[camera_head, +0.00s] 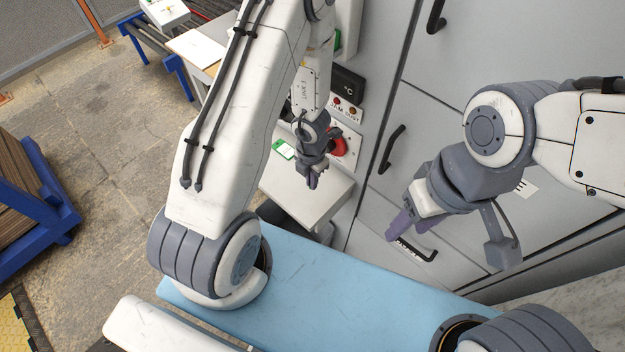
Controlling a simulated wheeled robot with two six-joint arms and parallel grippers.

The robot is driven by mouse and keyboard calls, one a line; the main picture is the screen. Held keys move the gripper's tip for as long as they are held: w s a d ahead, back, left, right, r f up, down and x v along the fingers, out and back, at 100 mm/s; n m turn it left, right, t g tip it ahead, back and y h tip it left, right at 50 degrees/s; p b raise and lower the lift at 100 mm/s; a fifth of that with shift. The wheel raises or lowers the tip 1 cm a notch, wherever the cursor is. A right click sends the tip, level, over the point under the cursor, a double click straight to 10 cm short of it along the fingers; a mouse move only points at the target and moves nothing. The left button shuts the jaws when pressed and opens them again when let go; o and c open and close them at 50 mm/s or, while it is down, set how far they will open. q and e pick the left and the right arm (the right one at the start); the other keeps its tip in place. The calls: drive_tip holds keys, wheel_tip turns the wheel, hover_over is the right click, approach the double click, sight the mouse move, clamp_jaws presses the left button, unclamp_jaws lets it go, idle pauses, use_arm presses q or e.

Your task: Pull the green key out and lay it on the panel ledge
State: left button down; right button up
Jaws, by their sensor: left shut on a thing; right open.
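My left gripper (312,181) is in front of the wall panel, just above the pale panel ledge (318,204), with its fingers pointing down. It is shut, most likely on the green key, but the fingers hide what is between them and I cannot see the key itself. A red round control (339,146) on the panel shows just behind the gripper. A small green-and-white card or label (283,149) shows to the left of the gripper, by the ledge. My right gripper (403,233) is open and empty, in front of the grey cabinet doors, well to the right of the ledge.
The panel has a dark °C display (347,86) and small lamps above the ledge. Grey cabinet doors (450,60) with black handles fill the right. A light-blue surface (340,290) lies in front. A blue rack (30,225) stands at the left. The ledge's front is bare.

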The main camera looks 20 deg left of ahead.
use_arm(q)
drive_tip(key=shift+f+b, duration=3.2)
drive_tip(key=shift+f, duration=0.25)
drive_tip(key=c, duration=0.9)
unclamp_jaws()
drive_tip(key=shift+c, duration=0.2)
drive_tip(key=shift+r, duration=0.15)
wheel_tip(320, 180, up, 10)
drive_tip(key=p, duration=1)
drive_tip(key=shift+r+p, duration=0.15)
drive_tip(key=shift+p, duration=0.15)
